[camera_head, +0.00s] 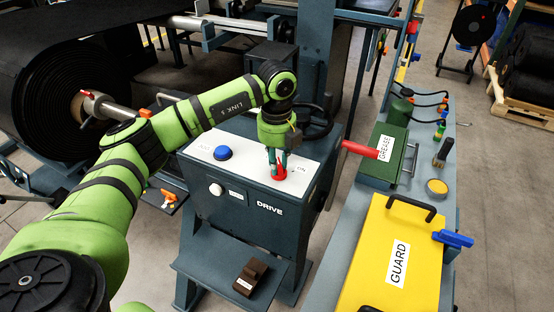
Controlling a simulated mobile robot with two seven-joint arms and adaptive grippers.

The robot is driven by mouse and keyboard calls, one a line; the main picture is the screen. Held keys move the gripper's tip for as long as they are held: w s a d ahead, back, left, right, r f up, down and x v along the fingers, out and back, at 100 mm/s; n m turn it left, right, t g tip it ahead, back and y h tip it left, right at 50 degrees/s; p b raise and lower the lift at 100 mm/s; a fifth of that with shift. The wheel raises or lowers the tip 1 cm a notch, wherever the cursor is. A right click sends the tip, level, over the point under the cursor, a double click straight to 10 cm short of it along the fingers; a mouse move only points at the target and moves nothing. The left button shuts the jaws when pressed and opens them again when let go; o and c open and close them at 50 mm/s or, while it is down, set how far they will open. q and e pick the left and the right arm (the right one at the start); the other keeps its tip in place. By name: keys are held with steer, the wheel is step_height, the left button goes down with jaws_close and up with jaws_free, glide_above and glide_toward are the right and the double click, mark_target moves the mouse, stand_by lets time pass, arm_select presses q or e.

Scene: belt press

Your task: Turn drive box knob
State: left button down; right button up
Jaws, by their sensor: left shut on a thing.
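The drive box (247,208) stands in the middle, a dark cabinet with a white top and the word DRIVE on its front. Its red knob (279,175) sits on the right part of the top, beside an ON label. My left gripper (277,168) points down from above and is shut on the red knob, partly hiding it. A blue button (222,153) is on the left part of the top. A white round button (216,189) is on the front face. My right gripper is not in view.
A foot pedal (250,276) sits on a low shelf before the box. To the right, a bench carries a yellow guard (402,222), a green grease box (382,160) and a red handle (360,149) pointing toward the drive box. A large black roll (45,100) stands left.

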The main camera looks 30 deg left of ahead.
arm_select(q)
steer(key=shift+r+n, duration=0.15)
steer(key=shift+n, duration=0.55)
steer(key=c, duration=1.1)
jaws_free()
steer(key=shift+o, duration=0.2)
step_height(320, 180, up, 12)
